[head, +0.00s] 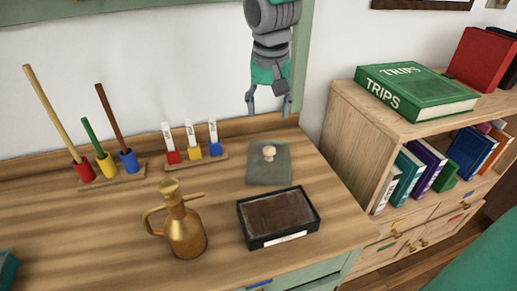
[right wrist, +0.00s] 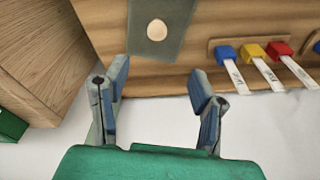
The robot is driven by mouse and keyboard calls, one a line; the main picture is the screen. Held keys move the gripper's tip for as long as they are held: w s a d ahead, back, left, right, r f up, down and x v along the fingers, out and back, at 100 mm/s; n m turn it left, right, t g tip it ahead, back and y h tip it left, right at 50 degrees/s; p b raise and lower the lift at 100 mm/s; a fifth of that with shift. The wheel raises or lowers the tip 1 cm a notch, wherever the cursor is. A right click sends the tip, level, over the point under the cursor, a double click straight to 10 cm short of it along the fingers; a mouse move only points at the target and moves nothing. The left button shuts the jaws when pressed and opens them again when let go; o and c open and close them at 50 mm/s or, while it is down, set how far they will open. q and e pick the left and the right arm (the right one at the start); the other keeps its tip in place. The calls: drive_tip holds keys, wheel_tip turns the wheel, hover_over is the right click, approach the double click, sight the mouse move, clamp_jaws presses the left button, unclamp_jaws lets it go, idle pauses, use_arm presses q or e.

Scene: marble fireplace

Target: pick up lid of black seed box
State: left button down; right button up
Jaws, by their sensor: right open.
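The black seed box (head: 244,225) stands uncovered on the wooden desk, with brown soil-like filling inside and a white label on its front. Its lid, a flat grey-green square (head: 256,177) with a pale round knob (head: 268,153), lies on the desk just behind the box. In the right wrist view the lid (right wrist: 174,50) is at the top, with the knob (right wrist: 157,30) facing the camera. My right gripper (head: 269,112) is open and empty, above and behind the lid, near the wall. The open fingers (right wrist: 158,72) also show in the right wrist view, apart from the lid. My left gripper is not in view.
A brass watering can (head: 185,232) stands left of the box. A rack of white-labelled markers (head: 193,160) and a holder with tall sticks (head: 107,171) stand along the back. A bookshelf (head: 345,125) with a green book (head: 415,88) is at the right.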

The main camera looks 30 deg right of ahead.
drive_tip(key=b, duration=0.2)
hover_over(269, 149)
drive_tip(key=f, duration=0.7)
drive_tip(key=shift+a+f, duration=0.35)
drive_tip(key=shift+f, duration=0.05)
drive_tip(key=shift+a+f, duration=0.2)
drive_tip(key=shift+f, duration=0.1)
drive_tip(key=f, duration=0.1)
drive_tip(key=d+f+b, duration=0.1)
drive_tip(key=f, duration=0.1)
drive_tip(key=f+b, duration=0.1)
drive_tip(key=f, duration=0.1)
drive_tip(key=shift+w+d+f, duration=0.1)
drive_tip(key=shift+d+f, duration=0.1)
drive_tip(key=shift+d, duration=0.15)
drive_tip(key=shift+a+r, duration=0.2)
drive_tip(key=shift+c, duration=1.1)
drive_tip(key=shift+a, duration=0.1)
clamp_jaws()
